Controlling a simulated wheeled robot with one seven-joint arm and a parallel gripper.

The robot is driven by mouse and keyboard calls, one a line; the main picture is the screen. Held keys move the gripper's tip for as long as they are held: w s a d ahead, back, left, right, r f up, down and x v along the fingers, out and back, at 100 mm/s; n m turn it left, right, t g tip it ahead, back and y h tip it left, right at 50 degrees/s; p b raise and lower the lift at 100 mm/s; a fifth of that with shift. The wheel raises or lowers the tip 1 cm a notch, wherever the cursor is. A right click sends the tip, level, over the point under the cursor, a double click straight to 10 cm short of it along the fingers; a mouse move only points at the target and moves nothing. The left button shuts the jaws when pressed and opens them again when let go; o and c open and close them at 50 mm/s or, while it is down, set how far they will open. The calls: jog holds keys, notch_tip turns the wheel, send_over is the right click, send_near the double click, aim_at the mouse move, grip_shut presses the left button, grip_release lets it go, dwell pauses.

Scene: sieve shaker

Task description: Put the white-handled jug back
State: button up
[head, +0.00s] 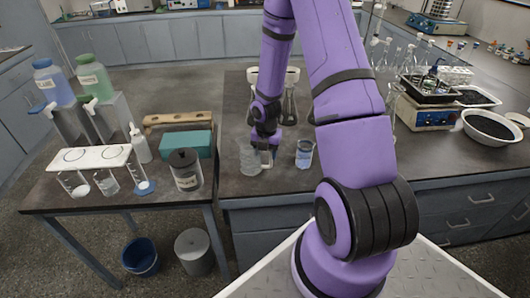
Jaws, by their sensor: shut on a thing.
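A clear, greyish jug (250,160) is near the front edge of the dark bench, in the middle of the head view. Its pale handle is on its right side, partly covered by my gripper. My gripper (266,148) reaches down from above and is shut on the jug at the handle. The jug looks upright; I cannot tell whether its base touches the bench. The fingertips are small and partly hidden.
A beaker with blue markings (304,154) stands close to the right of the jug. Flasks (289,108) stand behind, partly hidden by my arm. A side table (110,206) at left holds bottles, a teal box (187,144) and a dark-lidded can (186,170).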

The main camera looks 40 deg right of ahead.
jog(key=o, duration=1.4)
notch_tip(320, 180, up, 12)
jog(key=shift+r, duration=0.2)
jog(key=s+a+r+m+t+h, duration=0.1)
jog(key=s+a+r+m, duration=0.1)
jog(key=a+r+m, duration=0.3)
jog(key=s+r+m, duration=0.2)
jog(key=r+m, duration=0.1)
jog(key=r, duration=0.4)
jog(key=s+a+r+m+t+h, duration=0.1)
jog(key=s+a+r+m, duration=0.15)
jog(key=r, duration=0.45)
jog(key=shift+s+a+r+m+t+y, duration=0.35)
jog(key=shift+s+a+r+m+t, duration=0.2)
jog(key=shift+s+a+r+m, duration=1.5)
jog(key=shift+s+a+r+m+t+y, duration=0.4)
jog(key=shift+s+a+r+m, duration=0.75)
jog(key=shift+s+m, duration=1.75)
jog(key=shift+s+a+r+m+t+y, duration=0.25)
jog(key=shift+s+a+r+m+t, duration=0.7)
jog(key=shift+s+r+m, duration=1.45)
